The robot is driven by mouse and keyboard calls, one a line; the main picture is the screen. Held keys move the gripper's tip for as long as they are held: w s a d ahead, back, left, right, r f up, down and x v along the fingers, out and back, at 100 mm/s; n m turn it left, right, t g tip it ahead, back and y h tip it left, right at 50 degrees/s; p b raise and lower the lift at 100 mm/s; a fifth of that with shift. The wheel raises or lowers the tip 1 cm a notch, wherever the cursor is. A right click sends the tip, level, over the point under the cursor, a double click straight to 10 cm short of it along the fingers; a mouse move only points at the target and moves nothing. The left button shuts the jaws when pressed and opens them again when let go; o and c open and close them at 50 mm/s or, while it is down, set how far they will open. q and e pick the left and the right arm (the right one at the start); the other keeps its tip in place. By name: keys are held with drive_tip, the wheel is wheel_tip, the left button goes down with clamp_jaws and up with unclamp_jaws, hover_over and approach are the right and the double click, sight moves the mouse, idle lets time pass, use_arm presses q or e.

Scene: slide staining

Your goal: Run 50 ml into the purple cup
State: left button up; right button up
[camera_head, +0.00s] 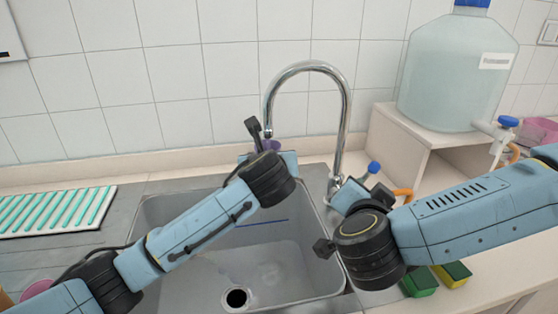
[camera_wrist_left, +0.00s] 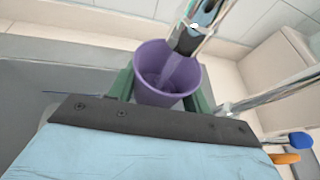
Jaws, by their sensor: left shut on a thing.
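The purple cup (camera_wrist_left: 146,88) is upright between the green fingers of my left gripper (camera_wrist_left: 165,90), which is shut on it. In the head view, only a bit of the cup (camera_head: 271,144) shows behind my left wrist, under the spout of the chrome tap (camera_head: 345,110). In the wrist view, the spout (camera_wrist_left: 190,40) is over the cup's mouth. A paler streak shows inside the cup; I cannot tell whether it is running water, nor the level. My right gripper (camera_head: 352,195) is beside the tap's base, near a blue handle (camera_head: 374,167) and an orange handle (camera_head: 402,193); its fingers are mostly hidden.
The grey sink (camera_head: 215,270) with its drain is below my left arm. A large water bottle (camera_head: 450,75) with a spigot stands on a shelf (camera_head: 400,130) at the right. Sponges (camera_head: 455,272) lie at the front right. A rack with green strips (camera_head: 60,210) lies at the left.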

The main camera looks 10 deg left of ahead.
use_arm(q)
drive_tip(key=shift+o, duration=0.2)
drive_tip(key=s+d, duration=0.1)
drive_tip(key=s, duration=0.5)
drive_tip(key=shift+s+d, duration=0.25)
drive_tip(key=shift+s, duration=0.15)
